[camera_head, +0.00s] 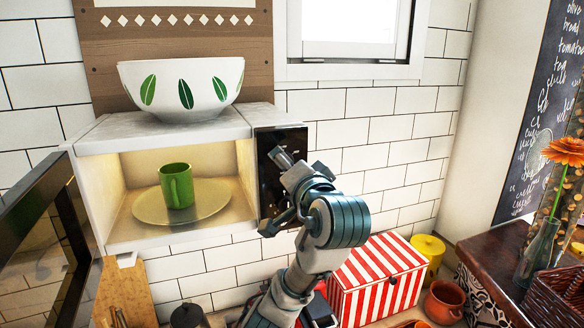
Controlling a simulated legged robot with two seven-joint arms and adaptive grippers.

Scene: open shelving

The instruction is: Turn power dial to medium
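The microwave (109,247) stands on the left with its door (50,240) swung open to the left. Its dark control panel (268,143) is on the right side of the front. The power dial cannot be made out; my gripper covers much of the panel.
A green mug (176,185) stands on the plate (215,196) inside the microwave. A white leaf-patterned bowl (215,88) rests on top. A striped red-and-white box (375,280), a yellow canister (428,254) and a terracotta pot (444,302) stand to the right of my arm.

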